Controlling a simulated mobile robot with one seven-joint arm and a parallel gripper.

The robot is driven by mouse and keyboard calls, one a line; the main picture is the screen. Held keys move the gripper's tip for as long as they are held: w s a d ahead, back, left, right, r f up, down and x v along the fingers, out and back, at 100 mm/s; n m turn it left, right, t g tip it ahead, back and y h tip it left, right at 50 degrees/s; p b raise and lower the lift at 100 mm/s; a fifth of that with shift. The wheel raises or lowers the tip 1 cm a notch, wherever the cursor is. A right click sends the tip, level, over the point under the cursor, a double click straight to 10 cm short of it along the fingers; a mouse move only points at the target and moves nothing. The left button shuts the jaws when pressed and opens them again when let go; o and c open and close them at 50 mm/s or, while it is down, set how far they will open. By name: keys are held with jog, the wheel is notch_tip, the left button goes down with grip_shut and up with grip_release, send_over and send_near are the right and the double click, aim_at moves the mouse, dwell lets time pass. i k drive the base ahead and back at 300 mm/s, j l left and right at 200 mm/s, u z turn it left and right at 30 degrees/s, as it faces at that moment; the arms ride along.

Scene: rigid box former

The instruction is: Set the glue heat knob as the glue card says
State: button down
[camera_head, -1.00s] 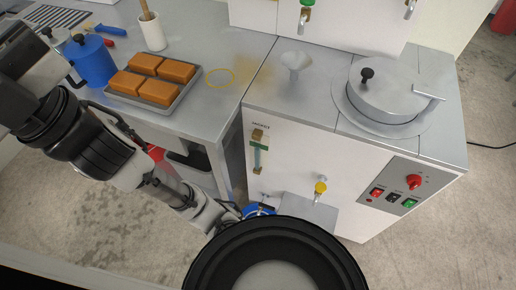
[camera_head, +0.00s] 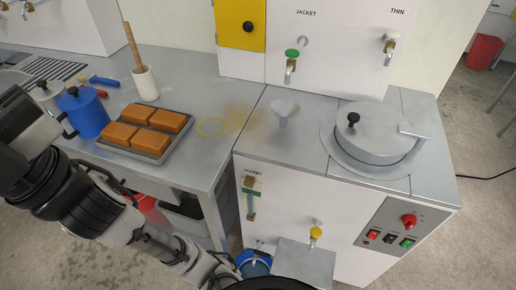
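The red knob (camera_head: 408,221) sits on a grey control panel (camera_head: 375,228) on the front of the white machine, at the right. Marks around it are too small to read, and its setting cannot be told. I cannot make out a glue card. The lidded round pot (camera_head: 372,132) is on top of the machine. My arm comes in from the left and slopes down to the bottom middle. My gripper (camera_head: 218,268) seems to be at its low end, left of the machine's front and far from the knob. Its fingers cannot be made out.
Red, black and green switches (camera_head: 389,238) sit below the knob. A yellow-handled tap (camera_head: 315,233) stands over a grey shelf (camera_head: 303,262), with a blue container (camera_head: 254,263) beside it. The bench at left holds a tray (camera_head: 150,152) of orange blocks and a blue pot (camera_head: 83,112).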

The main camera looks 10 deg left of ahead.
aim_at(410, 221)
jog(key=z, duration=1.05)
